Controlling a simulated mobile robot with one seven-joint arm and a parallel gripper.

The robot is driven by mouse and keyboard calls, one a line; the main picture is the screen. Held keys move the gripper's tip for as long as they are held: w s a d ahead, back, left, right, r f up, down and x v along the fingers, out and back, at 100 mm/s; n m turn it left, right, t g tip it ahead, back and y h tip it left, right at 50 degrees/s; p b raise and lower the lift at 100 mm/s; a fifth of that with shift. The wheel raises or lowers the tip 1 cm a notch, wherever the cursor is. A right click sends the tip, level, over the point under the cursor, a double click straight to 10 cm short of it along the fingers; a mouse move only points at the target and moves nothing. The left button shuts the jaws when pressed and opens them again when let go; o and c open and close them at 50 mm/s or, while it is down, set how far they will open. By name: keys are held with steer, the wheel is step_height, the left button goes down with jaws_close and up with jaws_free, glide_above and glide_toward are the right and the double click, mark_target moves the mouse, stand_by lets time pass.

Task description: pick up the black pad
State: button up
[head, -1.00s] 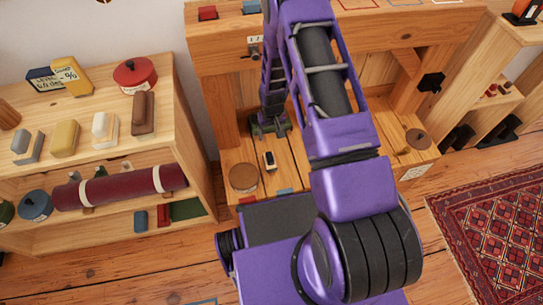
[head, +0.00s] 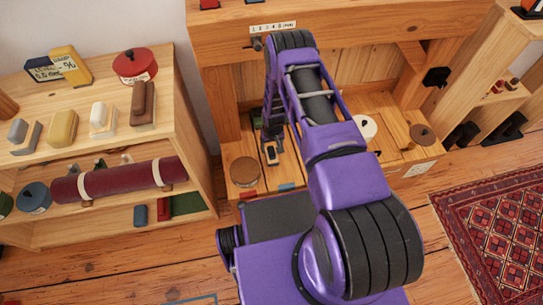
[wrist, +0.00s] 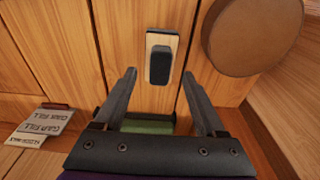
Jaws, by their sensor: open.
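The black pad (wrist: 159,66) is a small dark block with rounded ends on a pale base, on the light wooden boards. In the head view the black pad (head: 271,154) lies just in front of my gripper (head: 268,136), which is partly hidden by my arm. In the wrist view my gripper (wrist: 158,82) is open and empty. Its two fingertips are spread to the left and right, slightly below the pad in the picture, with the pad between their lines. I cannot tell how high they are above it.
A round brown disc (wrist: 254,35) lies right of the pad in the wrist view. A green piece (wrist: 147,126) shows between the fingers, and paper labels (wrist: 41,122) lie at the left. A shelf (head: 100,140) with several items stands left; a rug (head: 500,225) lies right.

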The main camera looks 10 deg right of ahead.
step_height(320, 180, down, 2)
steer(key=shift+w+f, duration=0.1)
steer(key=shift+w, duration=0.05)
jaws_close()
stand_by(0.3)
stand_by(1.1)
